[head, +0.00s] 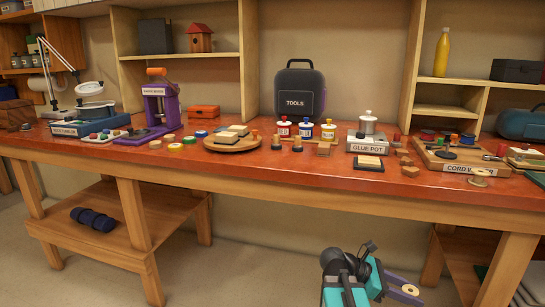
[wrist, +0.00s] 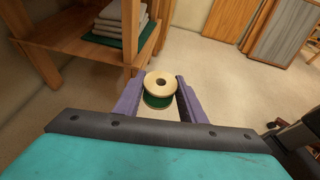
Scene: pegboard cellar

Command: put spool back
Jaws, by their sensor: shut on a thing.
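My gripper (wrist: 156,84) has purple fingers and is shut on a spool (wrist: 159,82) with pale wooden ends and green thread. Another pale spool-like piece (head: 478,177) lies near the bench's front edge beside this board. The end of the label is hidden.
The red-brown bench top (head: 300,166) holds a glue pot stand (head: 366,144), a round wooden tray (head: 232,144), bottles and small blocks. A black tool case (head: 300,92) stands at the back. Below, the wrist view shows a wooden shelf (wrist: 75,47) with folded cloths and open floor.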

